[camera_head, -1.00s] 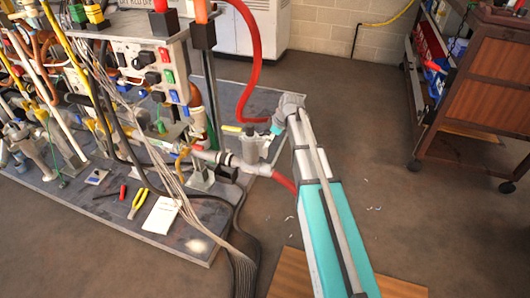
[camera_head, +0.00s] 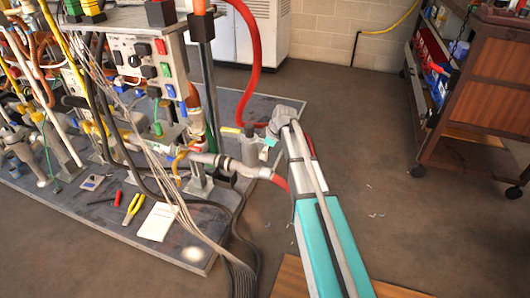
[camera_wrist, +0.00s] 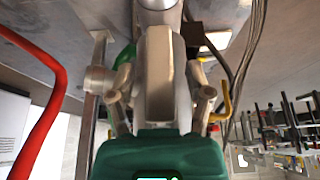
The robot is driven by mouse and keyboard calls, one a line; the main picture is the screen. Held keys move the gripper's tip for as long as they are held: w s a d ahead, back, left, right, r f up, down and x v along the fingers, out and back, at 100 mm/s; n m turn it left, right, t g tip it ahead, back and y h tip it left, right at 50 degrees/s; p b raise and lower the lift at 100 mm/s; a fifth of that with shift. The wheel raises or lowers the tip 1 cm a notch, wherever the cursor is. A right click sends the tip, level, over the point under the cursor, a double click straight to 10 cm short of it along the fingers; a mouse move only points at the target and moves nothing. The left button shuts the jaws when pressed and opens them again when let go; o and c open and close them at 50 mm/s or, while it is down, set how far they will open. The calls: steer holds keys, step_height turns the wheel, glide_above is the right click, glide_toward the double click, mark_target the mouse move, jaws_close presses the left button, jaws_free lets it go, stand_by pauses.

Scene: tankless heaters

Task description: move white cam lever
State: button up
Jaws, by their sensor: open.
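A pale, broad lever-like piece (camera_wrist: 160,80) stands in the middle of the wrist view, below a grey metal fitting (camera_wrist: 158,12). It looks like the white cam lever, but I cannot be sure. My gripper (camera_wrist: 162,100) is open, with grey finger links on both sides of this piece; whether they touch it is unclear. In the head view my gripper (camera_head: 266,144) is small, beside an upright grey cylinder (camera_head: 249,148) at the right end of a pipe (camera_head: 215,162). The lever cannot be made out there.
A red hose (camera_head: 252,65) arches behind my gripper. The pipe bench (camera_head: 110,215) fills the left, with pliers (camera_head: 133,205), a paper (camera_head: 158,221) and trailing grey cables (camera_head: 238,270). A wooden cart (camera_head: 480,100) stands right; the floor between is mostly clear.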

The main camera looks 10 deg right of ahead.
jaws_close()
stand_by(0.3)
